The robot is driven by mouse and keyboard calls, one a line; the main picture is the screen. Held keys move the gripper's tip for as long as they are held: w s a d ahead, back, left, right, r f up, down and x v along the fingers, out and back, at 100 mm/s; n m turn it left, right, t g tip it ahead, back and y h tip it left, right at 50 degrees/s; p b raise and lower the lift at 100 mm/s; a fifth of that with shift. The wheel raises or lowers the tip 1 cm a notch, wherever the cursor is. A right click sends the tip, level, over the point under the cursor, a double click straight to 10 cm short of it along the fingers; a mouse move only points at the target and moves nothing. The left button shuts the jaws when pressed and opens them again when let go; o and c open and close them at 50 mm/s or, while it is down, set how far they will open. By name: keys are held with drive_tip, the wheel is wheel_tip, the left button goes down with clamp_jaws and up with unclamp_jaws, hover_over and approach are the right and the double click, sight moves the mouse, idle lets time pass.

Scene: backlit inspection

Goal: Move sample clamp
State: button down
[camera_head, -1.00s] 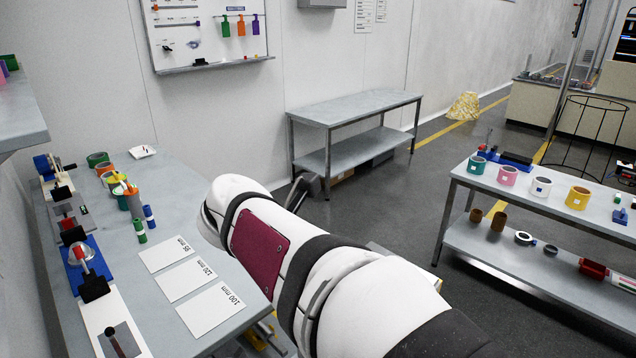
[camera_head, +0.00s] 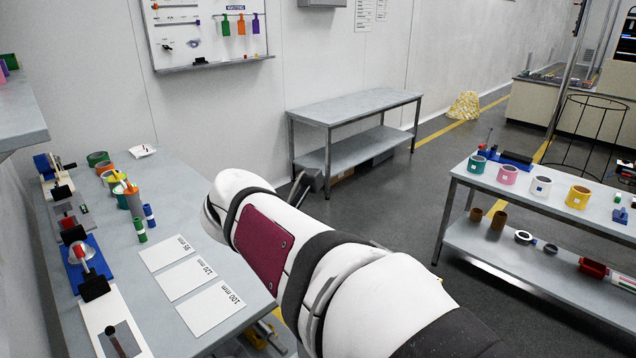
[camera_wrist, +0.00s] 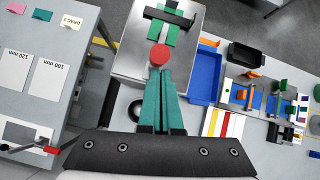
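In the wrist view, a green fixture with a black crossbar (camera_wrist: 168,16), which looks like the sample clamp, lies on a grey metal surface (camera_wrist: 129,64). A round red knob (camera_wrist: 159,55) shows just below it; whether it is part of the fixture is unclear. My gripper (camera_wrist: 161,72) has two long teal fingers reaching up from a dark bar, their tips close together at the red knob. I cannot tell whether they touch or hold it. In the head view my white arm hides the gripper and this spot.
A blue tray (camera_wrist: 204,76) and a bench with several small fixtures (camera_wrist: 258,95) lie to the right in the wrist view. White cards (camera_head: 184,282) lie on the left bench (camera_head: 222,330). A shelved table (camera_head: 540,187) stands at the right, an empty one (camera_head: 352,106) at the back.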

drive_tip(key=s+f+v, duration=0.1)
drive_tip(key=v, duration=1)
drive_tip(key=s+d+f+m+g+y, duration=0.2)
drive_tip(key=s+d+f+m+g, duration=0.2)
drive_tip(key=s+d+f+m, duration=0.65)
drive_tip(key=s+f+m+g+y, duration=0.1)
drive_tip(key=s+f+m, duration=0.3)
drive_tip(key=m, duration=0.8)
drive_tip(key=s+a+f+m+y, duration=0.1)
drive_tip(key=s+f+m+y, duration=0.2)
drive_tip(key=m, duration=0.9)
drive_tip(key=s+f, duration=0.1)
drive_tip(key=s, duration=0.1)
drive_tip(key=shift+s+a+f+g+y, duration=0.15)
drive_tip(key=shift+s+f+g+y, duration=0.15)
drive_tip(key=shift+s+f+g, duration=0.1)
